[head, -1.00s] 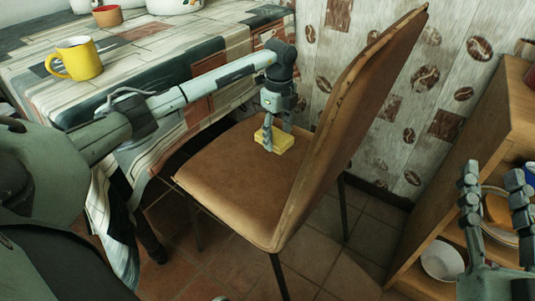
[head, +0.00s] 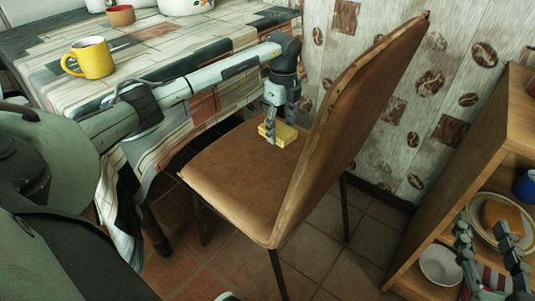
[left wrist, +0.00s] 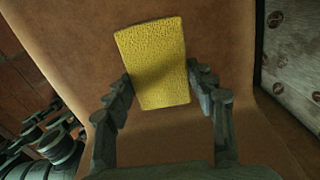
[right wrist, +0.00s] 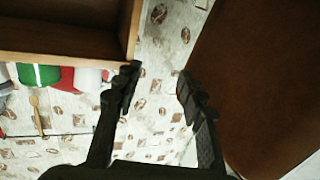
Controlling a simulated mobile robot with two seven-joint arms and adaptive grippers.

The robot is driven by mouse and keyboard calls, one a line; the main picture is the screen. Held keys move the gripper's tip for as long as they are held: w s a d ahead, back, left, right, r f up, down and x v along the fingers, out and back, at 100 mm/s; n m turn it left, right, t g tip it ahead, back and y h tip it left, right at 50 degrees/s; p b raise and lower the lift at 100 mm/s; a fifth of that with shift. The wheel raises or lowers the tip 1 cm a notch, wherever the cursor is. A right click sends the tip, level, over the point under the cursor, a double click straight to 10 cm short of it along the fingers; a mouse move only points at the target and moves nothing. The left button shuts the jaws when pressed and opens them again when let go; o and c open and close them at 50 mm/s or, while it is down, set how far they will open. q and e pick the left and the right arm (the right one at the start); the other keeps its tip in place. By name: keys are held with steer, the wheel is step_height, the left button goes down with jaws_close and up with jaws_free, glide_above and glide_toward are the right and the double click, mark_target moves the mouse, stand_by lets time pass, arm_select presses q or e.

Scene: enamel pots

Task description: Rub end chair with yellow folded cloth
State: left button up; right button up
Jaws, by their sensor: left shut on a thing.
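The end chair (head: 235,185) has a brown seat and a tall brown back. The yellow folded cloth (head: 286,135) is at the rear of the seat, close to the backrest. My left gripper (head: 278,128) is shut on the cloth from above. In the left wrist view the cloth (left wrist: 155,62) sits between the two fingers, with the brown chair surface behind it. I cannot tell whether it presses on the seat. My right gripper (head: 490,255) is at the lower right by the shelf; in the right wrist view its fingers (right wrist: 155,85) are apart and empty.
A table (head: 150,50) with a striped cloth stands left of the chair and holds a yellow mug (head: 92,58) and a small red pot (head: 120,15). A wooden shelf (head: 490,150) on the right holds a white bowl (head: 440,262), plates and a blue mug (head: 525,187).

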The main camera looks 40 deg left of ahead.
steer(key=shift+d+f+g+h, duration=0.55)
steer(key=shift+d+f, duration=0.5)
steer(key=shift+f, duration=0.25)
